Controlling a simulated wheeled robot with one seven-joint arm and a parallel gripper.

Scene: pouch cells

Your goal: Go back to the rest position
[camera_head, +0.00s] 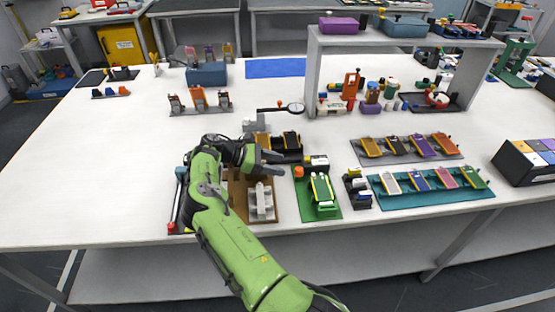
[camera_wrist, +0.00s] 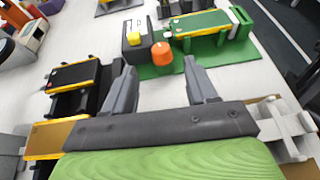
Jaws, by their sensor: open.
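My green arm reaches over the front middle of the white table. My gripper (camera_head: 274,163) is open, with its two grey fingers apart and nothing between them. In the wrist view, my gripper (camera_wrist: 158,72) points toward a green fixture (camera_wrist: 207,42) and an orange knob (camera_wrist: 162,54), and touches neither as far as I can tell. In the head view, the green fixture (camera_head: 322,192) is just right of the gripper. A brown board (camera_head: 238,196) with a grey-white fixture (camera_head: 261,203) lies below the gripper, partly hidden by my arm.
Dark fixtures with yellow-edged cells (camera_head: 290,141) stand close behind the gripper. A grey shelf (camera_head: 400,40) stands at the back right. The table's left part is mostly clear.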

